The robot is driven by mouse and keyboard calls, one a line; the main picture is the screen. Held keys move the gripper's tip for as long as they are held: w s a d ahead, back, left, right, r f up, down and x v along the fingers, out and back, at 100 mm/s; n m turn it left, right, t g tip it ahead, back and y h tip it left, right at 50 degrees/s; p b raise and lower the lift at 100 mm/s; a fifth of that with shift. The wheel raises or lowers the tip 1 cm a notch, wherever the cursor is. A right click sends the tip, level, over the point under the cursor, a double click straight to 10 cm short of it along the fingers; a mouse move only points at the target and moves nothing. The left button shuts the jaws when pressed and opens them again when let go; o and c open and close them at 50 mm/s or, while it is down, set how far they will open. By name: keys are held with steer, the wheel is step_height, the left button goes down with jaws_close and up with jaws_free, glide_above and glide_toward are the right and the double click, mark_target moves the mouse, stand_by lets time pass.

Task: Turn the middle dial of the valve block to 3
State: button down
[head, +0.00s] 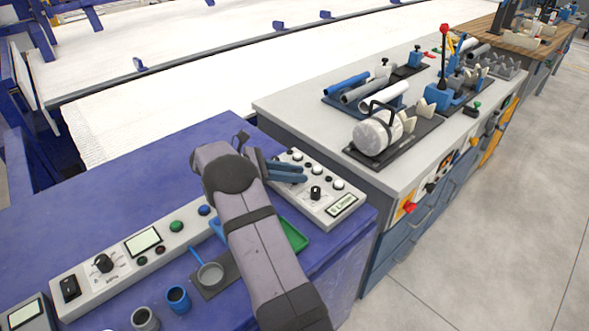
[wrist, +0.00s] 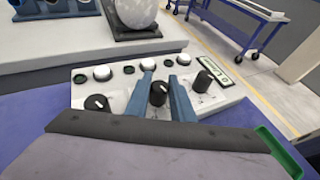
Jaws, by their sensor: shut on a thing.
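The valve block (head: 327,212) is a light grey panel on the blue bench. In the wrist view the valve block (wrist: 232,94) shows three black dials in a row, white round buttons behind them and a small display (wrist: 217,64). My gripper (wrist: 166,88) has its two blue fingers on either side of the middle dial (wrist: 158,94), shut on it. A white mark shows on the dial's top; its number cannot be read. The left dial (wrist: 97,103) and right dial (wrist: 204,81) stand clear of the fingers. In the head view my gripper (head: 298,173) covers the middle dial.
A green tray (head: 294,236) lies beside the valve block. Another control panel (head: 125,262) and small cups (head: 177,297) stand left of my arm. A grey workbench (head: 300,98) with a white cylinder (head: 372,137) and pipe holders is behind and right.

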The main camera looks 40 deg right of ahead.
steer(key=shift+m+g+y+p, duration=0.4)
steer(key=shift+m+g+y, duration=0.2)
steer(key=shift+m+g, duration=0.15)
steer(key=shift+m+g+y, duration=0.6)
steer(key=shift+m+g, duration=0.15)
steer(key=shift+m, duration=0.1)
steer(key=c, duration=1.5)
jaws_free()
steer(key=shift+c, duration=0.2)
steer(key=shift+r, duration=0.1)
step_height(320, 180, up, 10)
steer(key=shift+f, duration=0.1)
